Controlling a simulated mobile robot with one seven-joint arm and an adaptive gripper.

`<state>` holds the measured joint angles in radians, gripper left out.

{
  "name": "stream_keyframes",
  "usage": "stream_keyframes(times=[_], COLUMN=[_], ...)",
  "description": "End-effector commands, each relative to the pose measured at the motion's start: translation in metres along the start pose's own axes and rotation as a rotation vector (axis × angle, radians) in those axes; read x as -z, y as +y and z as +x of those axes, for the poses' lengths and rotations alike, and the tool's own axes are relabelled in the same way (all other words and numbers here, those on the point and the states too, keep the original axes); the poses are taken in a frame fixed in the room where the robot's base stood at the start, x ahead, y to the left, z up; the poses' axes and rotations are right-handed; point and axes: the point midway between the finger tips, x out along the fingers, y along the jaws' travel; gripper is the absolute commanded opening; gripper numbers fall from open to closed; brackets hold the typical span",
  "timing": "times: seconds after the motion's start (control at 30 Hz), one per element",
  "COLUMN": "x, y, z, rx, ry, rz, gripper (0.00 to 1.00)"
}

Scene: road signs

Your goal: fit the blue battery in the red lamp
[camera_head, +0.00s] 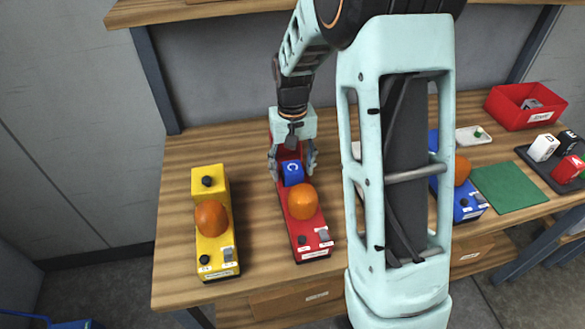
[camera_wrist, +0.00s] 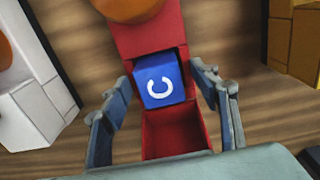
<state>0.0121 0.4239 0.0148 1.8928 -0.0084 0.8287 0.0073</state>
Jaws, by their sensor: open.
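The red lamp (camera_head: 309,238) lies on the wooden table with an orange dome and an open bay at its far end. The blue battery (camera_head: 292,173), marked C, is at the dome end of that bay. In the wrist view the blue battery (camera_wrist: 160,80) sits between the red walls, with an empty part of the bay (camera_wrist: 174,132) beside it. I cannot tell how deep it sits. My gripper (camera_head: 292,175) is open above the bay. In the wrist view its fingers (camera_wrist: 165,103) stand on either side of the red lamp, apart from the battery.
A yellow lamp (camera_head: 212,247) stands to the left, a blue lamp (camera_head: 470,207) to the right. A white lamp (camera_wrist: 36,110) is close by in the wrist view. Farther right are a green mat (camera_head: 511,187), a dark tray with lettered blocks (camera_head: 543,148) and a red bin (camera_head: 512,115).

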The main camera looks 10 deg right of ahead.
Motion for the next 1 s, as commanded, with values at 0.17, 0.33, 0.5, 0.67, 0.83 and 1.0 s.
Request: stream_keyframes(times=[0.17, 0.33, 0.5, 0.67, 0.83, 1.0], x=[0.002, 0.002, 0.001, 0.001, 0.001, 0.001], y=[0.0, 0.0, 0.0, 0.0, 0.0, 0.0], z=[-0.03, -0.068, -0.098, -0.113, -0.117, -0.117], rx=[0.0, 0.0, 0.0, 0.0, 0.0, 0.0], ry=[0.007, 0.008, 0.007, 0.004, 0.004, 0.004], rz=[0.0, 0.0, 0.0, 0.0, 0.0, 0.0], gripper=[0.56, 0.56, 0.56, 0.56, 0.56, 0.56])
